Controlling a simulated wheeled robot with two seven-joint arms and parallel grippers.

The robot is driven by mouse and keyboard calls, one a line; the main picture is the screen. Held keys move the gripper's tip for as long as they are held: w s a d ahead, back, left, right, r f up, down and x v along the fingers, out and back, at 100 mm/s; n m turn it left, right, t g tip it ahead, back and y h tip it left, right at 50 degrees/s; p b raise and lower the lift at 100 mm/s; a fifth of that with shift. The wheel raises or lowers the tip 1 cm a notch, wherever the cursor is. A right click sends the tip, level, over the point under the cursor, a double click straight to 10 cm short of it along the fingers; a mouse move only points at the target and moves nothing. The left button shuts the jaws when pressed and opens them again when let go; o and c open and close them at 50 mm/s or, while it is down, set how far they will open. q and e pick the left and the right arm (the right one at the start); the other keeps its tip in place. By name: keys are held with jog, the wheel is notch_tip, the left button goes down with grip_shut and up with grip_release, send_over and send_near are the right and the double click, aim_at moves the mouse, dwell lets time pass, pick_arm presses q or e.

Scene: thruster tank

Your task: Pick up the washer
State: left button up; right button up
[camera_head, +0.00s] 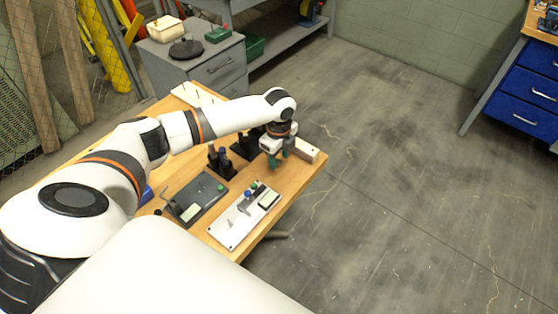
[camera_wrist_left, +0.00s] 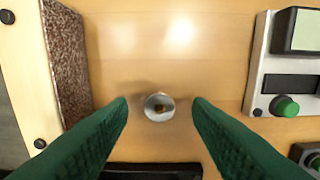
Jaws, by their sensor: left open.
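The washer (camera_wrist_left: 159,107) is a small silvery ring with a dark centre in the left wrist view, lying on the wooden table (camera_wrist_left: 165,45). My left gripper (camera_wrist_left: 160,105) is open, and its two green fingers stand on either side of the washer with a gap on each side. In the head view my left gripper (camera_head: 274,158) points down over the table's far right part. The washer cannot be made out there. My right gripper is in neither view.
A block with a speckled brown side (camera_wrist_left: 68,60) stands left of the fingers in the left wrist view. A panel with a green knob (camera_wrist_left: 285,106) lies to the right. In the head view, a light plate (camera_head: 232,224), a dark device (camera_head: 194,203) and black holders (camera_head: 222,165) occupy the table.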

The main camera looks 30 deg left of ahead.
pick_arm(q)
jog(key=shift+f, duration=0.25)
dwell(0.4)
grip_shut()
